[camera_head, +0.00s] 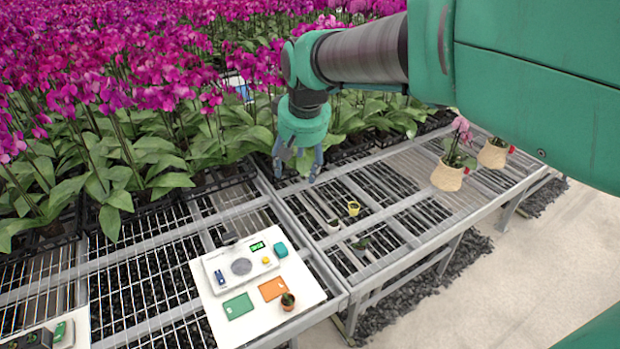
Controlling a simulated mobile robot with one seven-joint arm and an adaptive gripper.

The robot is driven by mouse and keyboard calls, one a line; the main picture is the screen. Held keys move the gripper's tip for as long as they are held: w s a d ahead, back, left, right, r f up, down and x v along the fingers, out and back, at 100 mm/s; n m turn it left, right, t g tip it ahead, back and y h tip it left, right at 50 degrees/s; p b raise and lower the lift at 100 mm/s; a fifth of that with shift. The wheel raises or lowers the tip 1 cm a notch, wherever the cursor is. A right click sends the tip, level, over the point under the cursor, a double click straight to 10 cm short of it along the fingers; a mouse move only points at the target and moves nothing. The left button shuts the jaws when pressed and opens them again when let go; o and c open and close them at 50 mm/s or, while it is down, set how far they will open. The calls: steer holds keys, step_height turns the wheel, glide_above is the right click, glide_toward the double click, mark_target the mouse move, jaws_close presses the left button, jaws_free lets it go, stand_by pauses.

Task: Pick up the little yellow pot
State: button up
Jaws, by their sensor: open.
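The little yellow pot (353,209) stands on the metal grating of the bench, right of the middle of the view. It is small and its opening faces up. My gripper (297,174) hangs with its fingers pointing down, up and to the left of the yellow pot. Its fingers are apart with nothing between them. It is clear of the pot, and nothing hides the pot.
A small pale pot (333,224) and a small dark plant (361,244) are near the yellow pot. A white board (226,324) with a scale and cards lies left. Two woven-pot orchids (447,177) stand right. Dense magenta orchids (110,70) fill the back.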

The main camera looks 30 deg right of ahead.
steer(key=w+d+f+m+g, duration=0.1)
steer(key=w+d+f, duration=0.4)
steer(key=w+d, duration=0.6)
steer(key=m+g+p, duration=0.2)
steer(key=m+g, duration=0.1)
glide_above(354, 206)
step_height(354, 206, down, 37)
steer(key=shift+w+r+y, duration=0.15)
steer(key=shift+r+y, duration=0.05)
steer(key=shift+y, duration=0.2)
steer(key=shift+f, duration=4.3)
steer(key=shift+f+b, duration=0.15)
steer(key=shift+b, duration=0.15)
steer(key=shift+f, duration=2.45)
